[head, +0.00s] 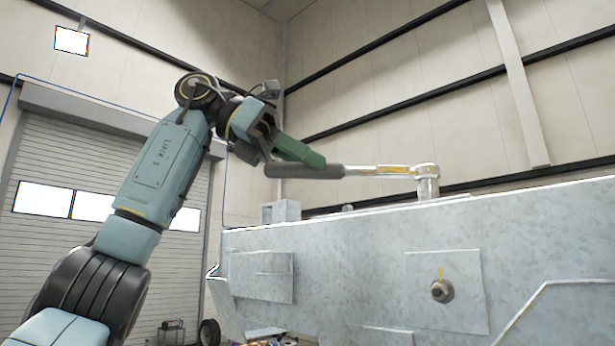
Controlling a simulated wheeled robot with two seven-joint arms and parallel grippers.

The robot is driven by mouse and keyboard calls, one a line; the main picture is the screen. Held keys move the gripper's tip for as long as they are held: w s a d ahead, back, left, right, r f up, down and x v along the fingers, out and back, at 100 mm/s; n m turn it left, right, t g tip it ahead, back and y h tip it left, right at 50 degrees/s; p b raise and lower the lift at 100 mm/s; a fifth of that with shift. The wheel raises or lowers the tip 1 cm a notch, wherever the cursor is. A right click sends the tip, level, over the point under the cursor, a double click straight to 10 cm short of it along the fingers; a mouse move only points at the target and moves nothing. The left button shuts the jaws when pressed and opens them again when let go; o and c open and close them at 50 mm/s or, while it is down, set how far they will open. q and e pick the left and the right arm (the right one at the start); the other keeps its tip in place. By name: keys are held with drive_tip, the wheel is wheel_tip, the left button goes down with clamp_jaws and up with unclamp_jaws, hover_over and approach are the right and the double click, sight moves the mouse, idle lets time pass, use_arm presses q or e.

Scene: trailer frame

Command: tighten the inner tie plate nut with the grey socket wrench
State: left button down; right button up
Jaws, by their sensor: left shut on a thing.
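The grey socket wrench (380,171) has a dark grip, a bright shank with a yellow mark, and a silver socket head at its right end. My left gripper (303,157), with green fingers, is shut on the wrench at its dark grip. The wrench lies about level above the top of the galvanized trailer frame (350,240). Its socket points down and meets the frame's top edge in the picture; whether a nut is inside it is hidden. A bolt nut (442,290) with a yellow line sits on a square plate on the frame's near face. My right gripper is out of view.
A small grey block (281,211) and a small rounded piece (347,207) stand on the frame's top to the left of the socket. A flat plate (262,277) projects from the near face. A tyre (209,333) shows low at the left.

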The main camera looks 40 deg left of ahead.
use_arm(q)
drive_tip(key=shift+s+d+f+n+t+b, duration=0.1)
drive_tip(key=shift+s+d+n+t+b, duration=0.4)
drive_tip(key=shift+s+d+n+b, duration=0.1)
drive_tip(key=shift+s+d+n+y+p, duration=0.3)
drive_tip(key=shift+y+p, duration=0.2)
drive_tip(key=shift+p, duration=0.35)
